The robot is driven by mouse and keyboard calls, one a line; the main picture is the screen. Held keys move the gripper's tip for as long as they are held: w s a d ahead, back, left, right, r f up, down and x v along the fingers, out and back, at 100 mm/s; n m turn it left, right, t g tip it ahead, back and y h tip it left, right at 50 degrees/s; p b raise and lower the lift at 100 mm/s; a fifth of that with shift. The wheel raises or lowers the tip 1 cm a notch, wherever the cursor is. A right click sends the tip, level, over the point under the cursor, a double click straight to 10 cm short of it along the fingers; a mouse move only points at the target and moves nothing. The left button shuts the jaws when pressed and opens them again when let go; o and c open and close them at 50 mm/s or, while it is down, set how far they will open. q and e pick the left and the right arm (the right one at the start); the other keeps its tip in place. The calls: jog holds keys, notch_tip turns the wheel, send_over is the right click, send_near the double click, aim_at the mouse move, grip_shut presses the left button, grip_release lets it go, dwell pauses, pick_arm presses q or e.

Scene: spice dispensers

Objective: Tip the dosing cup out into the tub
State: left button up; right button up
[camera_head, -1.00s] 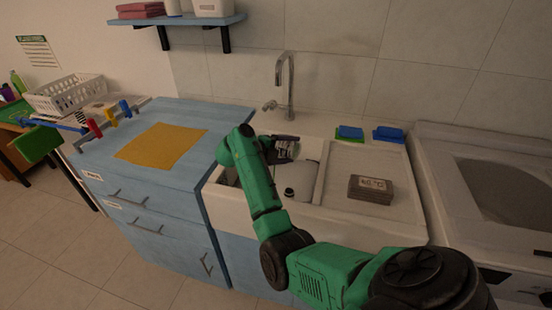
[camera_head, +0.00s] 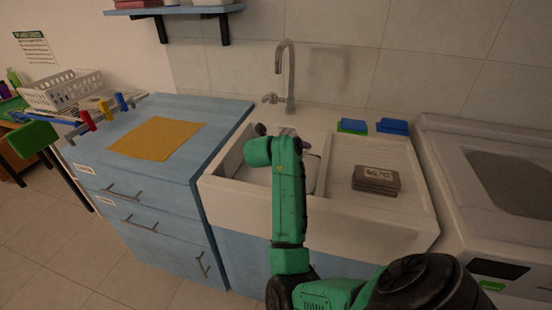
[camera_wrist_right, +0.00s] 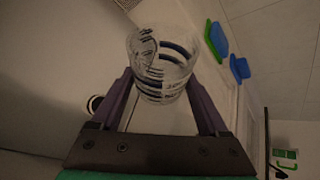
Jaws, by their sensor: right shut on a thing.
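My right gripper (camera_wrist_right: 165,85) is shut on a clear dosing cup (camera_wrist_right: 163,60) with dark printed marks and bands, between its two purple fingers. The right wrist view is rolled well over, and the cup looks tipped onto its side. I cannot tell what is in it. In the head view my right gripper (camera_head: 277,131) is over the back of the white sink tub (camera_head: 238,214), and my green forearm hides the cup and part of the tub's inside. In the right wrist view the tub's pale inside (camera_wrist_right: 50,75) lies left of the cup. My left gripper is not in view.
A ribbed drainboard (camera_head: 350,150) right of the tub holds a brown block (camera_head: 375,180). Blue and green sponges (camera_head: 352,126) lie behind it. A tap (camera_head: 288,75) rises behind the tub. A blue cabinet (camera_head: 190,160) with a yellow cloth (camera_head: 155,138) stands left.

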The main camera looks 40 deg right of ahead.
jog(key=s+m+t+b, duration=0.1)
jog(key=b, duration=0.1)
jog(key=s+d+f+m+t+b, duration=0.1)
jog(key=m+t+b, duration=0.1)
jog(key=b, duration=0.1)
jog(key=shift+y, duration=0.4)
pick_arm(q)
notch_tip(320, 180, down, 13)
jog(key=b, duration=0.7)
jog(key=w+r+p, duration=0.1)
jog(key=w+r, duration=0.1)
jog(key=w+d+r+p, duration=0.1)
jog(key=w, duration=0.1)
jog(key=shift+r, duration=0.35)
pick_arm(e)
notch_tip(320, 180, up, 8)
jog(key=s+m+t, duration=0.2)
jog(key=t, duration=0.1)
jog(key=shift+s+d+f+m, duration=0.25)
jog(key=shift+d+m, duration=0.05)
jog(key=shift+d, duration=0.05)
